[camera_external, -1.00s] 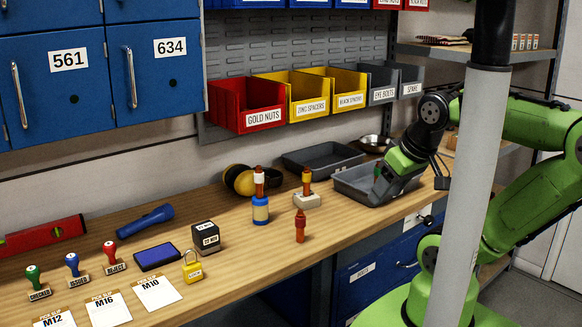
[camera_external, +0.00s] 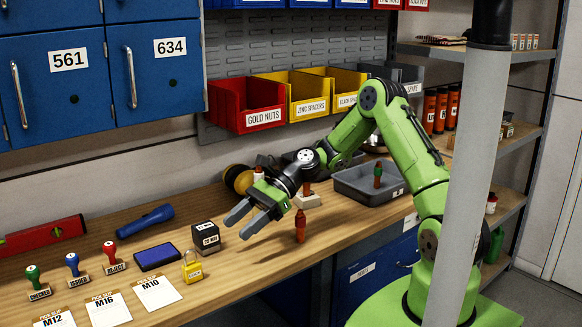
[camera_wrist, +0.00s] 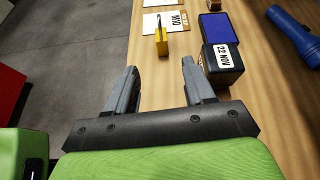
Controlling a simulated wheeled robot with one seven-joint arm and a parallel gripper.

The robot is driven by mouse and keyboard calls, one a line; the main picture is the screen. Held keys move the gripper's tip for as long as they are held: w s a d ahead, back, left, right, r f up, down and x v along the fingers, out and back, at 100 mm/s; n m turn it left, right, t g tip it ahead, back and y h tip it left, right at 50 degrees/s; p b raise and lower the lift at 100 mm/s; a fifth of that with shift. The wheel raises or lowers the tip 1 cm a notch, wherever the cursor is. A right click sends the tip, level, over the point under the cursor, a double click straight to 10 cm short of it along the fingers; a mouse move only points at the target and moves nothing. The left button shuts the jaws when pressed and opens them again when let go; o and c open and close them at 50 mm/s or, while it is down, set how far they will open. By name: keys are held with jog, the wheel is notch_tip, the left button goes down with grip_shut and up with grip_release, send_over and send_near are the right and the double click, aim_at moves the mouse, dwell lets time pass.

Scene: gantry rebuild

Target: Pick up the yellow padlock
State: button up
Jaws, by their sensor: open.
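The yellow padlock (camera_external: 193,268) stands upright on the wooden bench, in front of the blue ink pad and beside the M10 card. It also shows in the wrist view (camera_wrist: 161,41), ahead of the fingers and roughly between their lines. My gripper (camera_external: 240,226) is open and empty above the bench, to the right of the padlock and apart from it.
A black date stamp block (camera_external: 206,237) stands close to the fingers. The blue ink pad (camera_external: 157,257), the M10 card (camera_external: 157,292) and a blue flashlight (camera_external: 146,221) lie nearby. A grey tray (camera_external: 350,190) is farther right.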

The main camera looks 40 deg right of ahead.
aim_at(195, 262)
jog(key=shift+w+a+f+m+y, duration=0.1)
jog(key=shift+a+m+y, duration=0.1)
jog(key=shift+m+y, duration=0.2)
jog(key=b+x, duration=0.2)
jog(key=x, duration=1.4)
jog(key=shift+d+f, duration=0.1)
jog(key=shift+f, duration=0.1)
jog(key=shift+d+r, duration=0.1)
grip_shut()
